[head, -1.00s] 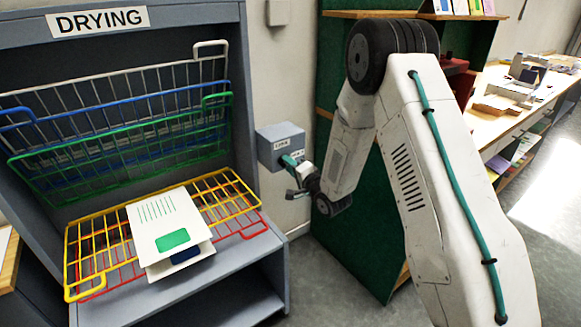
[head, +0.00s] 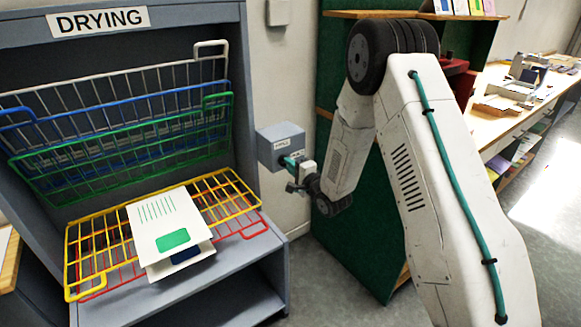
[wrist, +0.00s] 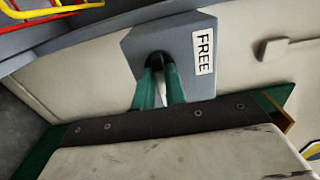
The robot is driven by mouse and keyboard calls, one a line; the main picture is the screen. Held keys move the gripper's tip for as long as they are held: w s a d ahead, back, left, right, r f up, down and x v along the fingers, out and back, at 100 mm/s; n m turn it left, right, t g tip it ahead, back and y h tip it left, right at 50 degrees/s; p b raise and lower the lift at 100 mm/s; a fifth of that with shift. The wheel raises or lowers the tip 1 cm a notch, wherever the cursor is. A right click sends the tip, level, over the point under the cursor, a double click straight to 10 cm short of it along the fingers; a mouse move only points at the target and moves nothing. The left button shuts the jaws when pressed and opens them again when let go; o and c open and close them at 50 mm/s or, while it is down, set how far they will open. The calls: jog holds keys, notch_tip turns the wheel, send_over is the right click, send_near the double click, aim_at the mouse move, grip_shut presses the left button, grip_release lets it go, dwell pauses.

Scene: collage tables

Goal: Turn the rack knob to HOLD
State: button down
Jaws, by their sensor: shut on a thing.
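The grey knob box (head: 268,150) is fixed to the wall just right of the drying rack. Its small labels are too blurred to read surely in the head view. In the wrist view the box (wrist: 190,32) shows a white FREE label (wrist: 203,52) to the right of the dark knob (wrist: 158,58). My gripper (head: 289,161) reaches the box front. In the wrist view its two green fingers (wrist: 159,67) are shut on the knob, one on each side. The fingers hide part of the knob, so its pointing direction is unclear. No HOLD label is readable in the wrist view.
The drying rack (head: 240,165) stands at left, with white, blue and green wire shelves tilted up. The yellow shelf (head: 232,186) is lowered over a red one and bears printed cards (head: 165,225). A green panel (head: 350,235) stands behind my arm.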

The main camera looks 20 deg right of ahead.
jog(key=c, duration=1.4)
grip_release()
jog(key=shift+c, duration=0.2)
jog(key=v, duration=0.8)
jog(key=shift+w, duration=0.1)
